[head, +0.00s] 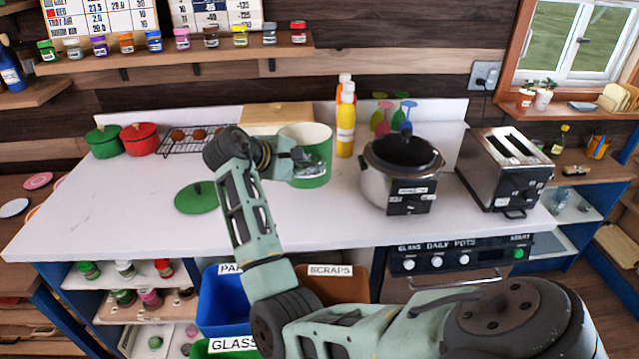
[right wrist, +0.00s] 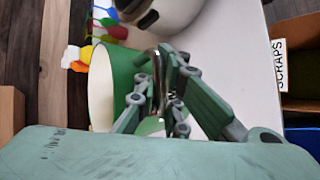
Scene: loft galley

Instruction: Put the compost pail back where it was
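The compost pail (head: 318,168) is green with a white inside and has no lid on it. It is at the middle of the white counter, upright or nearly so; I cannot tell whether its base touches the counter. My right gripper (head: 297,160) is at the pail's near left side. In the right wrist view the pail (right wrist: 122,68) is beside my right gripper (right wrist: 163,92), whose fingers close around a curved metal handle. A round green lid (head: 197,198) lies on the counter to the left. My left gripper is not in view.
A steel cooker (head: 400,180) and a toaster (head: 505,165) stand to the right. Green (head: 104,142) and red pots (head: 140,139) and a rack (head: 185,142) are at the back left. Blue (head: 222,305) and brown SCRAPS bins (head: 335,288) are below.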

